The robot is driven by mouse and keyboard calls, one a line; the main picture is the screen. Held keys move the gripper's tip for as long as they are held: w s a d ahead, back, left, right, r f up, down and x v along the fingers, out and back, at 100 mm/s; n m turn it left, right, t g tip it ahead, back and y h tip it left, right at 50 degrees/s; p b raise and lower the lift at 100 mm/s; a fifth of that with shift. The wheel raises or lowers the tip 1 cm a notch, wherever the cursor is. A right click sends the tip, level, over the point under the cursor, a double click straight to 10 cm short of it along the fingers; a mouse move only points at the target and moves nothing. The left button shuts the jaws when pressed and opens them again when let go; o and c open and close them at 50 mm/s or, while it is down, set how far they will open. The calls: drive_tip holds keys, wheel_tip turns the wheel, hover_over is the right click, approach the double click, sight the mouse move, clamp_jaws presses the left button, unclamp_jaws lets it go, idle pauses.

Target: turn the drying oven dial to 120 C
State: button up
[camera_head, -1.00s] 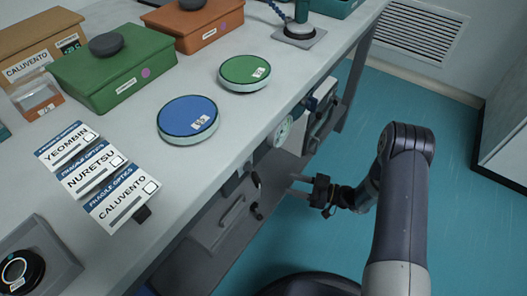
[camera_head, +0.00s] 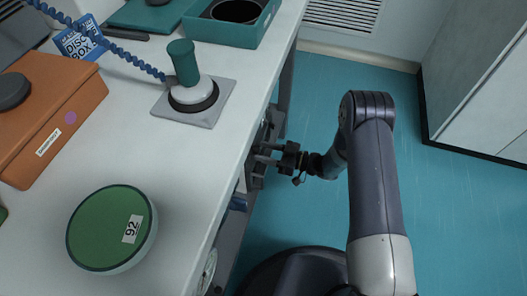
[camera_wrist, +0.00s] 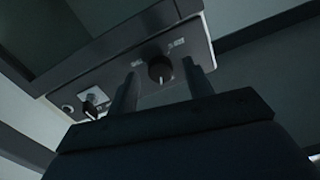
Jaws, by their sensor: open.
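In the wrist view a black round dial (camera_wrist: 160,68) with a pale pointer mark sits on the grey front panel of the oven (camera_wrist: 110,82). The mark points down in the picture. Small white print beside the dial is too blurred to read. My gripper (camera_wrist: 159,76) is open, with one finger on each side of the dial in that view. I cannot tell whether the fingers touch it. In the head view my gripper (camera_head: 262,154) is beside the table's edge, at the dark, partly hidden equipment below the tabletop; the dial is hidden there.
A second small knob (camera_wrist: 91,108) is lower left on the panel. On the tabletop (camera_head: 150,155) are a green disc (camera_head: 95,228), an orange box (camera_head: 55,110), a green-handled tool on a grey plate (camera_head: 215,105) and a teal tray (camera_head: 262,28). Blue floor right of my arm is free.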

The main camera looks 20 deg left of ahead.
drive_tip(key=shift+a, duration=0.5)
drive_tip(key=shift+c, duration=0.2)
drive_tip(key=shift+s, duration=0.1)
drive_tip(key=c, duration=1)
drive_tip(key=shift+o, duration=0.2)
drive_tip(key=shift+b, duration=0.35)
